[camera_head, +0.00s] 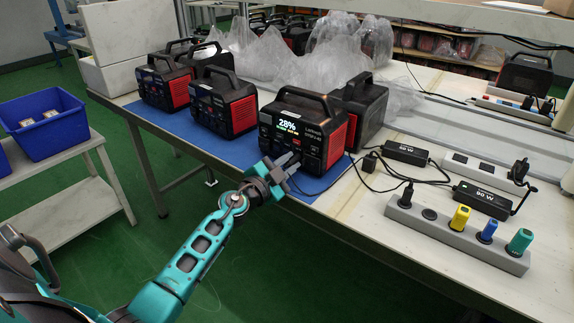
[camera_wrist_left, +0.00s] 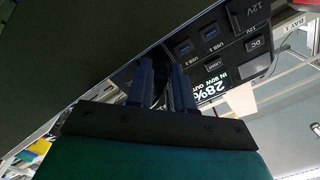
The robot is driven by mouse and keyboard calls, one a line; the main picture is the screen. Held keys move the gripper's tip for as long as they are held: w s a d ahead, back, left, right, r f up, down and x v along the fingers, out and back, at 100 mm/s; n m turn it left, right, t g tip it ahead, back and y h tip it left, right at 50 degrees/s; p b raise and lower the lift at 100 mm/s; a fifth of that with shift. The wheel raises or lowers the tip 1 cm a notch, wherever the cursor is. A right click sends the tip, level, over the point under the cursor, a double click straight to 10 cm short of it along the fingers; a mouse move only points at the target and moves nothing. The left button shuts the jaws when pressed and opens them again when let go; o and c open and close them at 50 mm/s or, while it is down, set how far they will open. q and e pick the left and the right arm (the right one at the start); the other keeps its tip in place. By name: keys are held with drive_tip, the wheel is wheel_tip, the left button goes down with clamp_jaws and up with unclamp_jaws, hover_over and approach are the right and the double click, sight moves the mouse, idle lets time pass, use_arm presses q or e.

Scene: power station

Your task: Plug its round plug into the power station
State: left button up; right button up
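The power station (camera_head: 304,128) is a black and red box with a handle on the blue mat, its lit screen reading 28%. In the left wrist view its front panel (camera_wrist_left: 225,50) shows upside down with USB and DC ports, and the screen reads IN 90W. My left gripper (camera_head: 287,168) is just in front of the panel's lower part. Its two fingers (camera_wrist_left: 163,75) are a little apart, with no plug visible between them. The round plug cannot be made out. A thin black cable (camera_head: 372,188) runs from beside the station towards a black adapter (camera_head: 405,152). My right gripper is out of view.
More power stations (camera_head: 224,102) stand left on the blue mat (camera_head: 140,107). At right lie a second adapter (camera_head: 482,198) and a grey power strip (camera_head: 455,238) with several plugs. Clear plastic bags (camera_head: 335,55) lie behind. A blue bin (camera_head: 45,125) stands at far left.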

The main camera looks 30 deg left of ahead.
use_arm(q)
drive_tip(key=o, duration=0.4)
drive_tip(key=shift+s+d+f, duration=0.1)
drive_tip(key=shift+d+f, duration=0.05)
drive_tip(key=shift+s+d+f, duration=0.1)
drive_tip(key=shift+f, duration=0.05)
drive_tip(key=s, duration=0.4)
drive_tip(key=s+a, duration=0.1)
drive_tip(key=s, duration=0.3)
drive_tip(key=s+r+p, duration=0.1)
drive_tip(key=s, duration=0.3)
drive_tip(key=shift+s+a, duration=0.2)
drive_tip(key=shift+s, duration=0.1)
